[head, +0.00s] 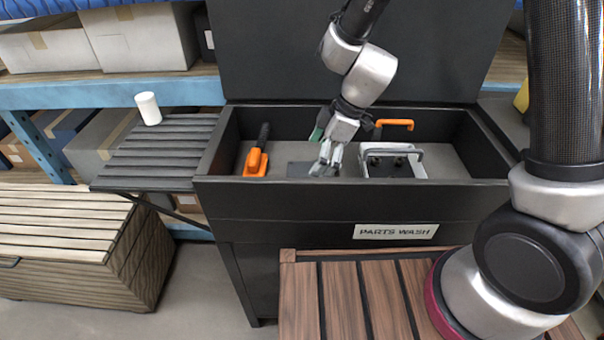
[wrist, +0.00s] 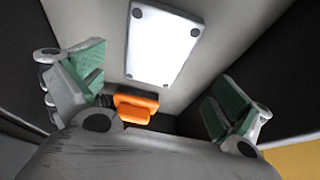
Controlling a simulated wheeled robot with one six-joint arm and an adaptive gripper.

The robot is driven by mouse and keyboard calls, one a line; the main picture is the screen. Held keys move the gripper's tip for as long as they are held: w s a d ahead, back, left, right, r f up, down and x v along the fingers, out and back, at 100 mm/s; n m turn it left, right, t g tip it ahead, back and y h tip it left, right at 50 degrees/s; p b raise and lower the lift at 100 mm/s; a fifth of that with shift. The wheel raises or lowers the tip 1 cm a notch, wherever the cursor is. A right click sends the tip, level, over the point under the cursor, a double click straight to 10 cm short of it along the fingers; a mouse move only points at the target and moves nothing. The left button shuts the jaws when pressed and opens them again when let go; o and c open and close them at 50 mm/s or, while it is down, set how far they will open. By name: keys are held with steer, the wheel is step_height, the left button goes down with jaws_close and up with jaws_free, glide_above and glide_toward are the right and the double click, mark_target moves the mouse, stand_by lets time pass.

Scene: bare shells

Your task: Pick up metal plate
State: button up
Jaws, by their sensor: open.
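The metal plate (wrist: 158,45) shows in the wrist view as a bright, flat rectangle with dark round spots at its corners. It lies on the floor of the black parts-wash bin (head: 275,196). In the head view, a flat dark grey piece (head: 299,169) lies beside my gripper (head: 325,166); it looks like the same plate, partly hidden by the fingers. My gripper reaches down into the bin with its fingers apart and nothing between them. In the wrist view, its green-padded fingers (wrist: 155,92) stand wide apart, with the plate ahead of them.
An orange tool (head: 256,161) with a black handle lies at the bin's left. A silver framed part (head: 392,162) stands right of my gripper, with an orange handle (head: 396,123) behind. An orange part (wrist: 135,106) shows below the plate. The bin walls surround my gripper.

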mark_target(294, 169)
steer(key=x, duration=0.5)
steer(key=shift+w+d, duration=0.1)
steer(key=shift+w, duration=0.25)
steer(key=c, duration=1.4)
